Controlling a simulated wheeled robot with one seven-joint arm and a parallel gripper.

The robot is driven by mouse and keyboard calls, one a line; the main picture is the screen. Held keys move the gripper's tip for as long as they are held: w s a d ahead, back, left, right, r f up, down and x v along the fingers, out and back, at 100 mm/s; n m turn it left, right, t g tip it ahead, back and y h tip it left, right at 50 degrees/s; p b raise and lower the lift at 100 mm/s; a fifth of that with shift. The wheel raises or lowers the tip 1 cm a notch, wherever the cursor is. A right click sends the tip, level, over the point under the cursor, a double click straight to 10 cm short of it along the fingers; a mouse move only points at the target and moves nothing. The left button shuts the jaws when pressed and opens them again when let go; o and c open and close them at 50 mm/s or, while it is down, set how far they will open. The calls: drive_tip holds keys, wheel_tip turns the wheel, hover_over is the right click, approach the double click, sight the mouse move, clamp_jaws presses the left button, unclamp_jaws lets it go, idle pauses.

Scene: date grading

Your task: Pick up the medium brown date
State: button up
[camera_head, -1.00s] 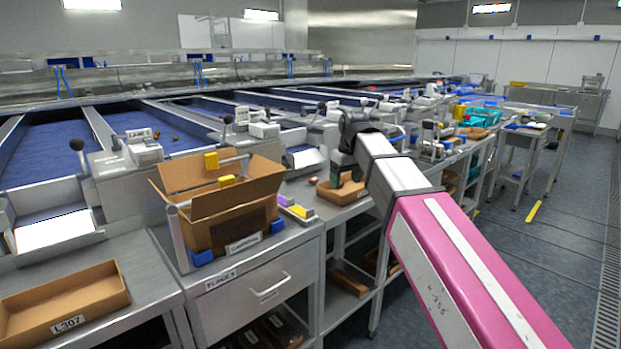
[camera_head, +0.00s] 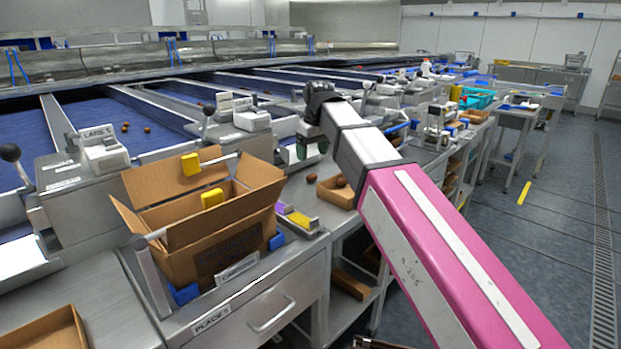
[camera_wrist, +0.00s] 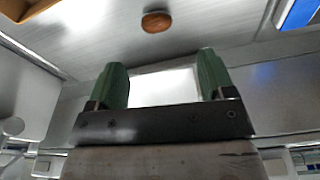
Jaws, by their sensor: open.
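A brown date (camera_head: 312,179) lies on the metal bench top between the open cardboard box and a small cardboard tray. It also shows in the wrist view (camera_wrist: 156,21), on bare metal beyond the fingertips. Another brown date (camera_head: 341,181) lies in the small tray (camera_head: 338,196). I cannot tell for certain which shade is the medium one. My gripper (camera_head: 311,152) has green fingers and appears above and behind the bench date in the head view.
An open cardboard box (camera_head: 225,238) with yellow blocks on its flaps stands at the left. Purple and yellow pads (camera_head: 297,218) lie beside it. Several dates (camera_head: 136,129) lie on a blue lane behind. The floor aisle (camera_head: 550,240) at the right is clear.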

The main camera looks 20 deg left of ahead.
sight(312, 175)
drive_tip(key=f, duration=0.3)
drive_tip(key=shift+w+a+f, duration=0.2)
drive_tip(key=shift+f, duration=0.1)
drive_tip(key=shift+w+f, duration=0.2)
drive_tip(key=shift+f, duration=2.35)
drive_tip(key=c, duration=0.7)
